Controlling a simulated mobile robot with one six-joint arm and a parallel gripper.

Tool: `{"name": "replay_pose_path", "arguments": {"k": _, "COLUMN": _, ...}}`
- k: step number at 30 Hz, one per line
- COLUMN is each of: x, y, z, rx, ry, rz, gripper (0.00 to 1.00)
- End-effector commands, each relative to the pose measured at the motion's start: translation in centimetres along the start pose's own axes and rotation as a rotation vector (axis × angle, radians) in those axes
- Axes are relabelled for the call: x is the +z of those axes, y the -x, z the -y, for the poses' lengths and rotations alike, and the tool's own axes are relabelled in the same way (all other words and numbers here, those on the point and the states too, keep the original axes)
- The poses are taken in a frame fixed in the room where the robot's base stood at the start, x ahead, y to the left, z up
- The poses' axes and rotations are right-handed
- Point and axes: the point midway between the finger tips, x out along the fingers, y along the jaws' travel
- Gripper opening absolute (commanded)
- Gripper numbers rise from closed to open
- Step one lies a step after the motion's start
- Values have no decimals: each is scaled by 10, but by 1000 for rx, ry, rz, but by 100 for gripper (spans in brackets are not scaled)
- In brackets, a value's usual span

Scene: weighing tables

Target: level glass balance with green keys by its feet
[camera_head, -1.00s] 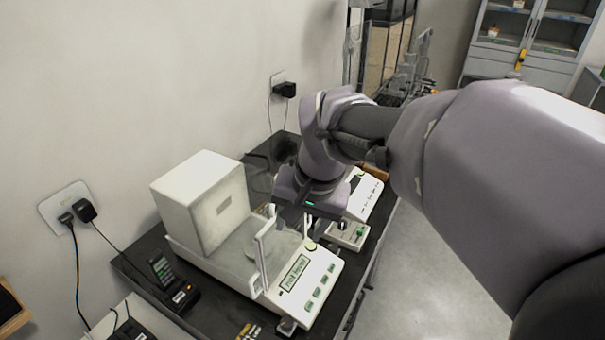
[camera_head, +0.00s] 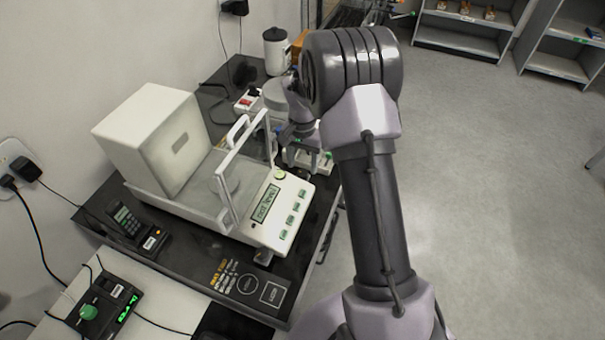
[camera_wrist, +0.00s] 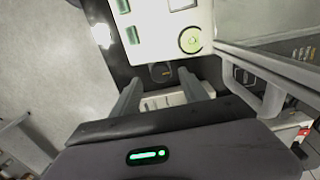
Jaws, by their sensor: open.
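The glass balance (camera_head: 190,215) is white, with a boxy white housing at its back, and stands on the dark table. Its display (camera_head: 265,203) seems to read "not level". Its green keys (camera_head: 293,220) lie along the front. A round green bubble level (camera_head: 280,174) sits at its front corner and also shows in the wrist view (camera_wrist: 190,40). One dark foot (camera_head: 263,256) shows under the near front corner; another dark round foot (camera_wrist: 161,72) shows between my fingers in the wrist view. My gripper (camera_wrist: 160,82) is open and empty, close to that foot. Contact cannot be told.
A small pale device (camera_head: 310,160) stands by the balance's right side, partly behind my arm. A white jar (camera_head: 276,48) stands further back. A handset in a dock (camera_head: 128,225) and a black box with a green knob (camera_head: 95,308) are at left. Floor at right is clear.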

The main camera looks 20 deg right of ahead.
Motion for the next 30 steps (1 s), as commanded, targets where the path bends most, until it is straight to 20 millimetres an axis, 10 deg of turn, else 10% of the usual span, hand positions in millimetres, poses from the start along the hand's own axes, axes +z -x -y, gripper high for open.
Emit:
{"name": "replay_pose_path", "arguments": {"k": 14, "x": 0, "y": -32, "z": 0, "rx": -1, "ry": 0, "rz": -1, "gripper": 52}}
{"name": "replay_pose_path", "arguments": {"k": 23, "x": 0, "y": -32, "z": 0, "rx": -1, "ry": 0, "rz": -1, "gripper": 0}}
{"name": "replay_pose_path", "arguments": {"k": 30, "x": 0, "y": -33, "z": 0, "rx": -1, "ry": -148, "rz": -1, "gripper": 0}}
